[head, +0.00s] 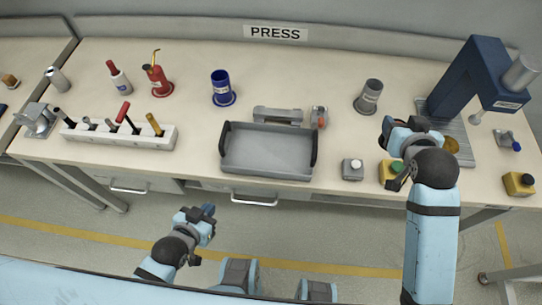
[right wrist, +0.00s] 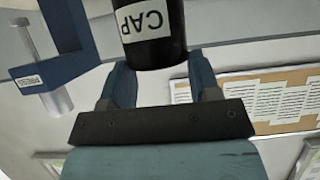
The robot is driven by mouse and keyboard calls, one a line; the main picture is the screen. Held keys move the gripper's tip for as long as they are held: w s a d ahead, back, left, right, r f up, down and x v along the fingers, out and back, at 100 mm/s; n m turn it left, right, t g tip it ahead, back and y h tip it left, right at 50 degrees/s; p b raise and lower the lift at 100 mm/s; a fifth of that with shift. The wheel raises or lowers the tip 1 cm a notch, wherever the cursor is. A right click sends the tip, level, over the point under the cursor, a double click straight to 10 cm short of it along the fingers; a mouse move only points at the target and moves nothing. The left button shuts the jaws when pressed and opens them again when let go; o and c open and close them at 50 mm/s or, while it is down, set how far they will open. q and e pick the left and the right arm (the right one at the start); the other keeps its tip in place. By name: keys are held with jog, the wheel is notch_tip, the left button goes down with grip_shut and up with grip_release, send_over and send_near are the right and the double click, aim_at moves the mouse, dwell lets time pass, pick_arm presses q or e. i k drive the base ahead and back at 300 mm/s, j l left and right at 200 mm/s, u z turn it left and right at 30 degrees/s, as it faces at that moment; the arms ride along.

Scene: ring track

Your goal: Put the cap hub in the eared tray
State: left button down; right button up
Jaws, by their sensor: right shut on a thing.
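The cap hub (right wrist: 152,35) is a black cylinder with a white label reading CAP. In the right wrist view it is between the two fingers of my right gripper (right wrist: 160,80), which is shut on it. In the head view my right gripper (head: 388,137) is over the right part of the bench, right of the tray; the cap hub is mostly hidden there. The eared tray (head: 266,172) is grey with dark upright ears at both ends. It stands empty at the bench's front middle. My left gripper (head: 208,211) is in front of the bench, apart from everything; its jaws are unclear.
A blue press (head: 464,80) stands at the right. Behind the tray are a grey fixture (head: 278,115) and a small red-topped part (head: 319,118). A grey block (head: 352,169) and a yellow block (head: 389,172) lie right of it. A tool rack (head: 160,140) stands left.

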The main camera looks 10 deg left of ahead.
aim_at(269, 154)
jog(key=k+j+u, duration=0.15)
jog(key=j, duration=0.35)
jog(key=k+j+u, duration=0.15)
jog(key=j, duration=0.35)
jog(key=j+u, duration=0.15)
jog(key=j, duration=0.35)
